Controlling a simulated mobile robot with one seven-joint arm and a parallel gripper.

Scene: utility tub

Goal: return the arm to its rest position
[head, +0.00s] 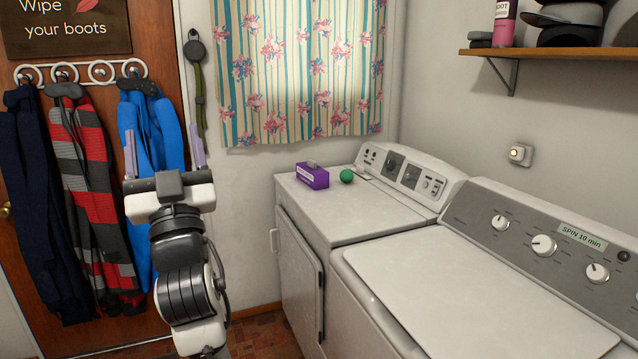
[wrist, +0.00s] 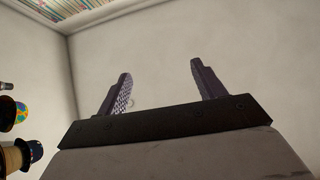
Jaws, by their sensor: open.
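My gripper (head: 164,152) is raised at the left of the head view, in front of the coats hanging on the door. Its two purple-grey fingers point upward and stand wide apart. Nothing is between them. In the wrist view my gripper (wrist: 160,90) also shows spread, empty fingers against a plain pale wall. My arm stands upright below it, left of the machines.
A white dryer (head: 335,218) carries a purple box (head: 312,177) and a green ball (head: 347,176). A washer (head: 470,290) stands at the right. A wall shelf (head: 560,52) holds hats and a pink can. Coats (head: 85,160) hang close behind my gripper.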

